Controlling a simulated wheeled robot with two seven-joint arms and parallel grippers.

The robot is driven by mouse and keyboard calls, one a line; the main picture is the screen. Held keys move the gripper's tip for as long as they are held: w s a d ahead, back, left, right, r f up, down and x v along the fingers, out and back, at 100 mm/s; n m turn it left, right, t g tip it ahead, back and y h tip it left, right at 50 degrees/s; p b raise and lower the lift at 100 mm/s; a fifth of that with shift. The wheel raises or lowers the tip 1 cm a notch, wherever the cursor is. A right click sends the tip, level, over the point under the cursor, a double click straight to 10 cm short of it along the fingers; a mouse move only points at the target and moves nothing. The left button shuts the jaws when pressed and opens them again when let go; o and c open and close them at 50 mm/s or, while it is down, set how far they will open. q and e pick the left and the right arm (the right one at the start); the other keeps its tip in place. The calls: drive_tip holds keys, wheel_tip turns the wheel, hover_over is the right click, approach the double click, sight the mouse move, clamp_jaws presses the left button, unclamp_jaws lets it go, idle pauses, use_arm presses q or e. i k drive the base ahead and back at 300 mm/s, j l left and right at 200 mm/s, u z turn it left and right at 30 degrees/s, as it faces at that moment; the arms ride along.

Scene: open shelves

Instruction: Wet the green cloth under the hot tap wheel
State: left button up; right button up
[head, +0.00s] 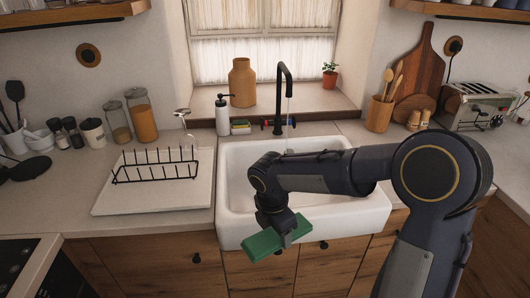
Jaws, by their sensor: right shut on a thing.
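The green cloth (262,244) is a flat, block-like green piece in front of the white sink (231,222). My right gripper (287,229) is shut on it and holds it, slightly tilted, at the sink's front edge. The black tap (280,90) rises behind the sink with its spout bent forward. A thin pale streak, seemingly water, hangs below the spout. My right arm hides much of the basin. My left gripper is not in view.
A black dish rack (156,173) stands on a white board (110,199) left of the sink. A soap bottle (222,117) and sponges (241,127) stand behind the sink. A utensil pot (379,115) and toaster (470,107) are at right. The sink's left part looks clear.

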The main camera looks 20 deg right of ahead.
sight(266, 124)
drive_tip(key=i+l, duration=0.15)
drive_tip(key=i, duration=0.3)
drive_tip(key=i+l, duration=0.2)
drive_tip(key=i, duration=0.25)
